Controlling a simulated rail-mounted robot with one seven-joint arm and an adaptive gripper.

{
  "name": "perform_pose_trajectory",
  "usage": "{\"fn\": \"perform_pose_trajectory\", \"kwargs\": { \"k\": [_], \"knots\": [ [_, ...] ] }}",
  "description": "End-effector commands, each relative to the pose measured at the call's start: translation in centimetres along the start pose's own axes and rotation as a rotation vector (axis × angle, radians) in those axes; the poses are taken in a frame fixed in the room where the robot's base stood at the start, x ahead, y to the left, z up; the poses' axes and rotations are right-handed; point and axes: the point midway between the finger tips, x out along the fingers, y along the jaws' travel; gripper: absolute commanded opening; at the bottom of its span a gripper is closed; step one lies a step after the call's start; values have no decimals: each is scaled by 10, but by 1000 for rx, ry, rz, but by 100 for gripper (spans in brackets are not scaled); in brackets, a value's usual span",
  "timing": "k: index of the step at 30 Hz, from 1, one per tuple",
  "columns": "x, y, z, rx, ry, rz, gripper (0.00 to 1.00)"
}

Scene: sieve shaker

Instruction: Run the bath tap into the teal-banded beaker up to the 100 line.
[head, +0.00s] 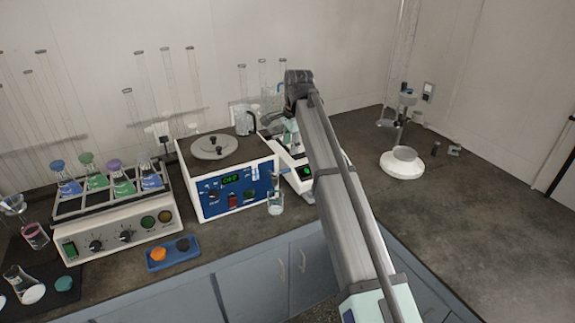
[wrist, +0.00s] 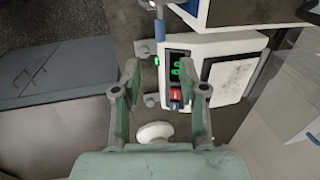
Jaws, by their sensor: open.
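A small clear beaker (head: 275,202) with a bluish-green tint stands in front of the right end of the water bath (head: 225,180). Its graduation lines and fill level are too small to read. The bath has a blue front panel with a lit green display. Its tap is too small to make out clearly. My gripper (head: 290,135) is above the white balance right of the bath, partly hidden by my arm. In the wrist view my gripper (wrist: 162,90) is open, with nothing between its green fingers. The beaker cannot be made out there.
The balance (head: 303,180) has a green display and shows below my fingers in the wrist view (wrist: 222,48). A shaker (head: 120,225) with several flasks stands at left. A blue tray (head: 172,252) lies in front. A white-based stand (head: 401,162) is at right. The bench's right side is mostly clear.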

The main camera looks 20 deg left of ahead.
Motion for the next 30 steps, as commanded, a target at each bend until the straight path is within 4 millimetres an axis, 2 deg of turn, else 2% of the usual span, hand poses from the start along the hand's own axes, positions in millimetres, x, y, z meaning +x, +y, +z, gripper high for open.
{"fn": "perform_pose_trajectory", "kwargs": {
  "k": [9,15,21,30],
  "knots": [
    [62,0,0,-1,0,2,42],
    [91,0,0,-1,0,0,42],
    [105,0,0,-1,0,0,42],
    [107,0,0,-1,1,-1,42]
  ]
}}
